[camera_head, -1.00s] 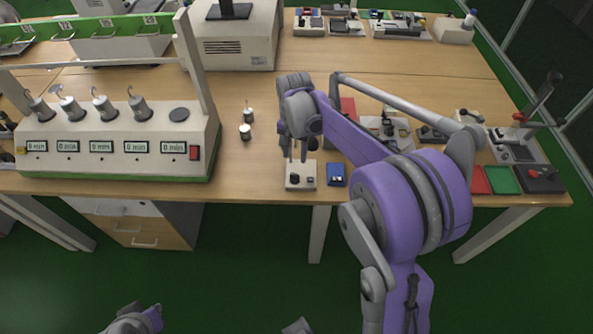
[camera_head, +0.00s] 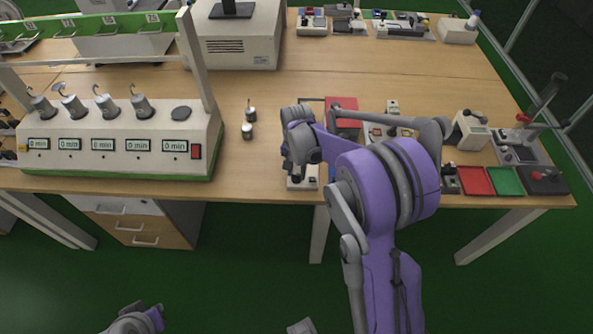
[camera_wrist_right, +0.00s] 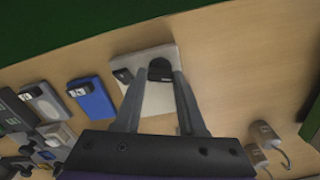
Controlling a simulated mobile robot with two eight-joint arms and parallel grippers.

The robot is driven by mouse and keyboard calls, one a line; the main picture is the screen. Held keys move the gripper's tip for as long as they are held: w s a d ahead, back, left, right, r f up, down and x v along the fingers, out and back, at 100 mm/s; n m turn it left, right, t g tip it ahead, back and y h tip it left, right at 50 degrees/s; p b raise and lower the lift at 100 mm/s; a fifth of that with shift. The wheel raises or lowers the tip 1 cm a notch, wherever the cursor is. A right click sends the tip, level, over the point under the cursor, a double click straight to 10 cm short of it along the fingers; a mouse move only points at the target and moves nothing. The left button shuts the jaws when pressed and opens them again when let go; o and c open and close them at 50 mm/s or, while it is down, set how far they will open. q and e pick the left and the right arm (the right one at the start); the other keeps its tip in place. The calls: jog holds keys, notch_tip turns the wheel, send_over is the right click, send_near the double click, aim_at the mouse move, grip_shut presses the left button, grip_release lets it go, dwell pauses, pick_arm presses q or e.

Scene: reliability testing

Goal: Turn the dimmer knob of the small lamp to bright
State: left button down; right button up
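The small lamp's unit is a whitish box (camera_head: 301,184) at the table's front edge, mostly covered by my right arm in the head view. In the right wrist view the box (camera_wrist_right: 158,100) carries a round black dimmer knob (camera_wrist_right: 160,69) and a smaller dark part (camera_wrist_right: 123,75). My right gripper (camera_wrist_right: 160,72) reaches down over the box, its two fingers apart, one on each side of the knob. I cannot tell whether they touch it. My left gripper is not in view; only a grey and purple piece of my arm shows at the bottom left.
A blue block (camera_wrist_right: 91,98) lies beside the box. Two small metal weights (camera_head: 247,131) stand on the table to the left. A console with displays (camera_head: 115,145) is further left. Red (camera_head: 476,181) and green (camera_head: 505,181) trays lie to the right.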

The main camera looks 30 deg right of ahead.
aim_at(296, 174)
grip_shut()
jog(key=shift+f+n+b, duration=0.15)
jog(key=shift+n+b, duration=0.4)
jog(key=shift+n, duration=0.05)
jog(key=shift+o, duration=1.6)
grip_release()
jog(key=shift+r, duration=0.25)
notch_tip(296, 174, up, 11)
jog(key=shift+f+p, duration=0.15)
jog(key=shift+p, duration=0.15)
